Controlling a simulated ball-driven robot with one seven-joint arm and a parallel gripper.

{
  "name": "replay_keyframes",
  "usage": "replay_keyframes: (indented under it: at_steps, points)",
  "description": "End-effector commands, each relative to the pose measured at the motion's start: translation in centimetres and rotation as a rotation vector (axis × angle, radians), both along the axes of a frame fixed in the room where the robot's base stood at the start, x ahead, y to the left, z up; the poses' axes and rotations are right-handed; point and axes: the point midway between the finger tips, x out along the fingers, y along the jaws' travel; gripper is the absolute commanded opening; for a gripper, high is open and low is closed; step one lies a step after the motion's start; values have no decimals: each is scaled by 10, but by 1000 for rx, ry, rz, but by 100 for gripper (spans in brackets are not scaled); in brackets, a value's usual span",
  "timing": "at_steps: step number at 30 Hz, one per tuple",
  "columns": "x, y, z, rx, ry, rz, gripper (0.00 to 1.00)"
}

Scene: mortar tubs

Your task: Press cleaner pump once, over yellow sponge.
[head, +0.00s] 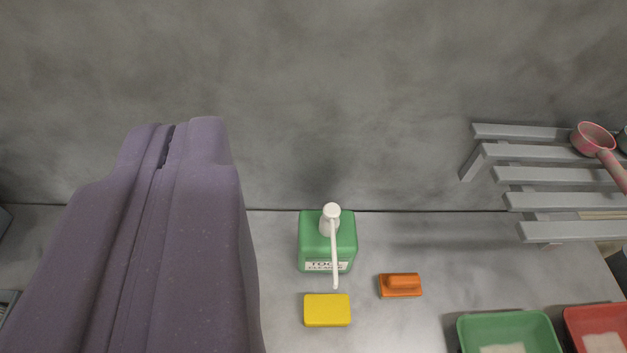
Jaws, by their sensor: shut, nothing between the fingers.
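The cleaner bottle (312,249) is green with a white label. It stands upright on the grey surface near the wall. Its white pump (331,212) has a long spout that points towards the front, its tip just behind the yellow sponge (327,311). The sponge lies flat in front of the bottle. My gripper (168,142) is purple, large in the left part of the view, shut and empty. It appears to the left of the bottle and apart from it in the picture. It hides the surface behind it.
An orange float (401,286) lies right of the sponge. A green tub (506,333) and a red tub (600,330) stand at the lower right. A grey slatted rack (545,178) holds a pink scoop (592,138). A grey wall (340,90) closes the back.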

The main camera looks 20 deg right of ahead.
Motion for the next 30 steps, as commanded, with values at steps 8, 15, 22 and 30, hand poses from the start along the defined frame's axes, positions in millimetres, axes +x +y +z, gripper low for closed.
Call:
replay_keyframes:
  at_steps: [8,15,22,30]
  points:
    - [0,0,0,0,0,0,0]
    - [38,-20,0,-150,39,-28,0]
    - [158,-89,-34,-810,222,16,0]
    - [241,-138,-170,-1722,426,590,0]
